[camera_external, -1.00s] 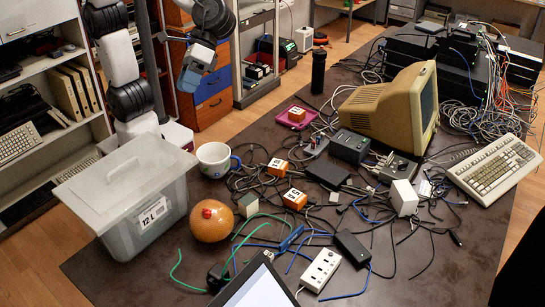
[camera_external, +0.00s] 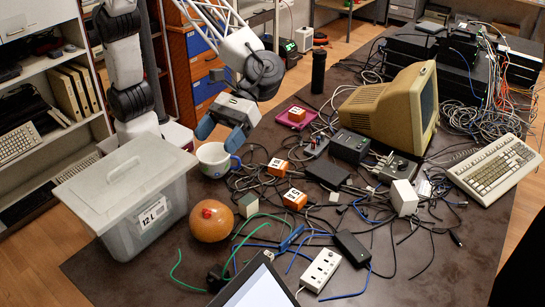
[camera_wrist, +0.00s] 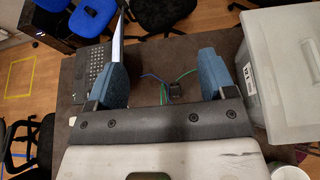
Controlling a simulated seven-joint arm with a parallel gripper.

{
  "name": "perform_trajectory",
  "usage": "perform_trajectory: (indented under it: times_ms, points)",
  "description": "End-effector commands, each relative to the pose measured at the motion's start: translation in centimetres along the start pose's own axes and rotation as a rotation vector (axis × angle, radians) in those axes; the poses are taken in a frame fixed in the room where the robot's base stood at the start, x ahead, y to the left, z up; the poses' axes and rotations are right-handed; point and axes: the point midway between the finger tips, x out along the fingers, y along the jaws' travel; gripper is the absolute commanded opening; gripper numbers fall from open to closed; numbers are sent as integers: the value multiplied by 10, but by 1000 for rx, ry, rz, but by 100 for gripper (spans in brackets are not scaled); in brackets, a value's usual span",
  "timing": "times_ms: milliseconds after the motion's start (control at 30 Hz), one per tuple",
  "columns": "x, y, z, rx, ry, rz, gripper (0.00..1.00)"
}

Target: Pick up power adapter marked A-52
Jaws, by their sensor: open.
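No marking A-52 is legible, so I cannot tell which piece is the named adapter. Adapter-like pieces on the dark table are a black brick (camera_external: 352,248) at the front, a black box (camera_external: 327,174) in the middle, and a small black plug-like block (camera_external: 215,277) by the laptop. That small block also shows between my fingers, well beyond them, in the wrist view (camera_wrist: 175,90). Orange blocks (camera_external: 294,199) (camera_external: 278,167) carry white labels. My gripper (camera_external: 220,133) is open and empty, in the air above and behind the white mug (camera_external: 214,158).
A lidded clear bin (camera_external: 120,240) stands at left, beside an orange round object (camera_external: 211,221). Tangled cables cover the middle. A white power strip (camera_external: 320,270), laptop (camera_external: 258,287), CRT monitor (camera_external: 385,107) and keyboard (camera_external: 493,169) take up other room. A black cylinder (camera_external: 318,72) stands at the back.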

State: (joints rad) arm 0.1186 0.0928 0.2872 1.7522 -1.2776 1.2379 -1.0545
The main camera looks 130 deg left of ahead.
Motion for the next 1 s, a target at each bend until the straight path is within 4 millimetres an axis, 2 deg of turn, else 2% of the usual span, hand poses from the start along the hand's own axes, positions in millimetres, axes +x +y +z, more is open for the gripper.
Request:
perform_trajectory:
  times_ms: [133,567,767,1000]
  points:
    - [7,12,-2,-39,-25,4,77]
    - [50,7,-101,-43,-24,3,77]
    - [76,5,-159,-43,-23,3,77]
    - [114,1,-246,-44,-24,3,77]
